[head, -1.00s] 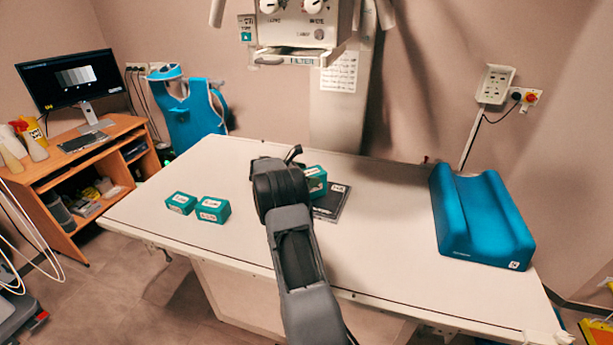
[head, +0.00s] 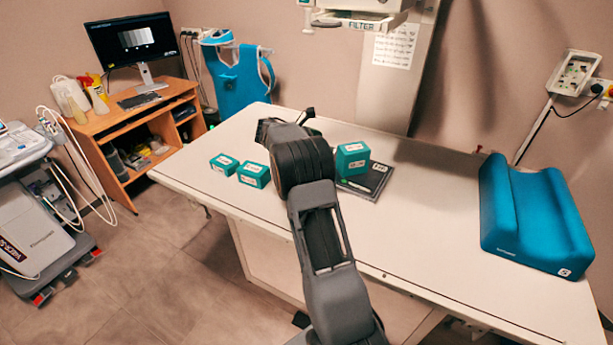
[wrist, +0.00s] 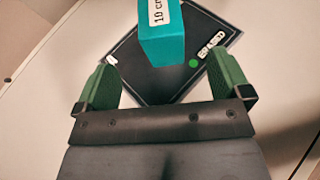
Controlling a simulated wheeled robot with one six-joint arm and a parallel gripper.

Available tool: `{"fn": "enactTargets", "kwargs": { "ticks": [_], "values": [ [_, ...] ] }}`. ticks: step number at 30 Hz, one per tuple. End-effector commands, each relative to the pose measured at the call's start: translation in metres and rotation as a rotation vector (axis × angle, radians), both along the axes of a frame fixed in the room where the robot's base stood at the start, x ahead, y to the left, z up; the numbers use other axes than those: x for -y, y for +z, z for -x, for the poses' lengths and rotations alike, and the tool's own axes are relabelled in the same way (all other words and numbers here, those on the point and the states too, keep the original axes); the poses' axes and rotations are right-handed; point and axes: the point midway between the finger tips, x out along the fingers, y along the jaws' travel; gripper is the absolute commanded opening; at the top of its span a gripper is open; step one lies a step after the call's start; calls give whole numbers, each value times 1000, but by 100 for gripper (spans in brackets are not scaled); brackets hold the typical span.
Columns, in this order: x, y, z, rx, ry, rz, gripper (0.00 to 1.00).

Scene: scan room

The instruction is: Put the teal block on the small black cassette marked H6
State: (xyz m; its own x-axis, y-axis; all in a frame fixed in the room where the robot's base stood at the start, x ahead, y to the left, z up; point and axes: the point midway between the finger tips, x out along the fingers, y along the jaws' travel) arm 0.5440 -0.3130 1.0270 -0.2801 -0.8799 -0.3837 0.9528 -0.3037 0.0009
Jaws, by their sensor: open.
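A teal block (head: 352,160) with white labels stands upright on a black cassette (head: 372,182) on the table. In the wrist view, the block (wrist: 165,42) stands towards the far side of the cassette (wrist: 140,82), its top cut off by the frame. The cassette has a white label and a green dot; I cannot read the marking. My gripper (wrist: 160,62) is open, with a green-padded finger on either side of the picture and the block beyond, apart from both fingers. In the head view my arm hides most of the gripper.
Two more teal blocks, one smaller (head: 224,164) and one larger (head: 254,175), sit on the table left of my arm. A blue grooved cushion (head: 535,215) lies at the table's right end. Bare tabletop (head: 430,205) lies between cassette and cushion. A filter housing hangs above the back.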

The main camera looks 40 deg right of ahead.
Motion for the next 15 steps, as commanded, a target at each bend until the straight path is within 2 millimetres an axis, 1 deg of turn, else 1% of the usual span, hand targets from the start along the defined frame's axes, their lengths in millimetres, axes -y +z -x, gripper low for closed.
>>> {"fn": "enactTargets", "kwargs": {
  "ticks": [2,4,5,7,8,9,11,12,14,15],
  "values": [
    [-6,4,1,23,-1,-10,96],
    [-17,10,6,80,-8,-40,96],
    [-24,13,10,115,-14,-58,96],
    [-46,22,22,226,-38,-119,96],
    [-59,25,29,283,-54,-153,96],
    [-76,29,40,366,-80,-203,96],
    [-106,34,59,498,-133,-285,96],
    [-125,36,73,585,-176,-343,96],
    [-155,37,96,709,-251,-428,96],
    [-174,36,111,785,-305,-486,96]
  ]
}}
